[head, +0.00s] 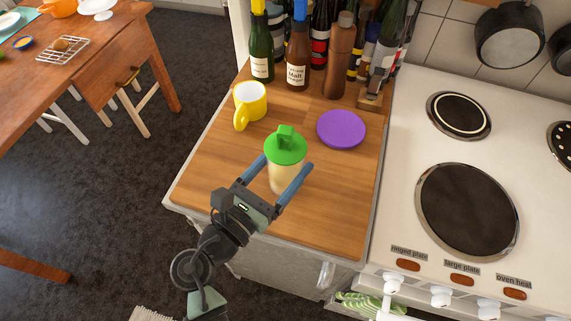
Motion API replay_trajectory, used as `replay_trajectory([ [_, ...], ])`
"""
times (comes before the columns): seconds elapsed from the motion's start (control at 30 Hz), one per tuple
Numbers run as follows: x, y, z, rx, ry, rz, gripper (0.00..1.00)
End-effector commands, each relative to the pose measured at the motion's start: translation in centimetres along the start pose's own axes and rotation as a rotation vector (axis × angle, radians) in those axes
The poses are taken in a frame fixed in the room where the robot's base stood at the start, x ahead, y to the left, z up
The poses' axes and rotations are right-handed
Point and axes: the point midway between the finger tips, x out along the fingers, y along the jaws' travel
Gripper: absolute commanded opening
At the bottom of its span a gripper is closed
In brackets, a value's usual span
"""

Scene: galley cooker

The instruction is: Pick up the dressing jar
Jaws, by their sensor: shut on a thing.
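The dressing jar (284,177) is a pale cream jar with a green lid (286,146). It is upright over the wooden worktop, left of the cooker. My gripper (281,175) comes in from the front, with one blue finger on each side of the jar. The gripper is shut on the jar. From this view I cannot tell whether the jar's base touches the worktop.
A yellow mug (250,104) stands behind the jar to the left, and a purple plate (341,129) lies behind to the right. Several bottles (297,55) line the back. The cooker (405,190) is at right. The worktop's front (318,225) is clear.

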Motion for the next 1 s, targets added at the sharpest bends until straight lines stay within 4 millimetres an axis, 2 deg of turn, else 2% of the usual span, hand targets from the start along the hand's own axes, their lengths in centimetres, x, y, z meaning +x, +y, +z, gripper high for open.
replay_trajectory([
  [0.17,0.0,0.0,1.5,0.004,-0.003,-0.001,0.08],
  [0.53,0.1,0.0,8.9,0.007,-0.004,-0.001,0.08],
  [0.57,0.1,0.1,10.7,0.016,-0.009,-0.003,0.08],
  [0.6,0.1,0.1,13.5,0.023,-0.012,-0.002,0.08],
  [0.63,0.1,0.0,14.8,0.022,-0.011,-0.003,0.08],
  [0.67,0.1,0.0,15.2,0.015,-0.006,-0.002,0.08],
  [0.77,-0.1,0.0,10.5,-0.017,0.008,0.002,0.08],
  [0.8,-0.1,0.0,9.7,-0.011,0.004,0.001,0.08],
  [0.83,0.0,0.0,10.1,-0.002,0.0,0.0,0.08],
  [0.9,0.0,0.0,14.2,0.02,-0.011,0.0,0.08],
  [0.93,0.0,0.0,15.3,0.019,-0.01,-0.001,0.08],
  [0.97,0.0,0.0,15.6,0.011,-0.006,-0.001,0.08],
  [1.0,0.0,0.0,14.1,-0.005,0.002,-0.001,0.08],
])
